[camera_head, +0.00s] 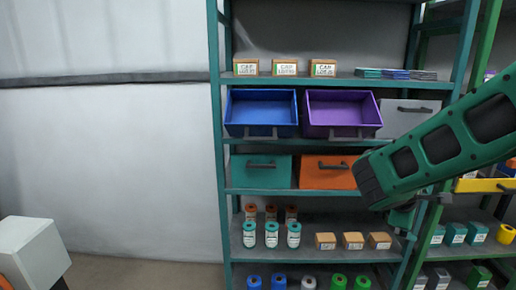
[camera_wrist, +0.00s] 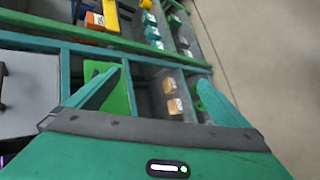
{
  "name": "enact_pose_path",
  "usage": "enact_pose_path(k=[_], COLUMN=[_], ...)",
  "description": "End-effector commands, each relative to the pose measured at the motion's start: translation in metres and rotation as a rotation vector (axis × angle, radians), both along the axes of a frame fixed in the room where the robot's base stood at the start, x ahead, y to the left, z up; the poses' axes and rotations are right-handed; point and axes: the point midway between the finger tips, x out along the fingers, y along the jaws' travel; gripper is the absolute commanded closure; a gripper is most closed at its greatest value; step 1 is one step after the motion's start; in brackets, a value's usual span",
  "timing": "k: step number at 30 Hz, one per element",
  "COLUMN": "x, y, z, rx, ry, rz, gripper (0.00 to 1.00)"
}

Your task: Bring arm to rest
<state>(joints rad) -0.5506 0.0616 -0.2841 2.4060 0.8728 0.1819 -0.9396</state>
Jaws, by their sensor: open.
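My green arm reaches in from the right in the head view, in front of the shelf rack (camera_head: 216,130). My gripper (camera_wrist: 158,88) shows in the wrist view with its two green fingers spread apart and nothing between them. Beyond the fingers lie the rack's shelves, seen at a tilt, with small tan boxes (camera_wrist: 173,95) some way off. In the head view, my gripper is mostly hidden behind the arm, near the right post of the rack.
A blue bin (camera_head: 262,108) and a purple bin (camera_head: 342,110) sit tilted on the rack. Below are a teal drawer (camera_head: 262,172), an orange drawer (camera_head: 326,174), bottles (camera_head: 271,235) and boxes (camera_head: 352,240). A white block (camera_head: 34,248) stands at lower left; floor between is clear.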

Motion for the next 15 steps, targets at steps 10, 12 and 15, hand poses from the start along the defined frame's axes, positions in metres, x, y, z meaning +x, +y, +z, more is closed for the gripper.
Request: enact_pose_path(k=[10,12,15], x=[-0.142,-0.169,-0.206], y=[-0.034,-0.029,-0.018], z=[-0.034,-0.036,-0.036], rx=[0.565,0.659,0.777], ry=[-0.079,-0.09,-0.102], rz=[-0.612,-0.73,-0.891], gripper=[0.0,0.0,0.0])
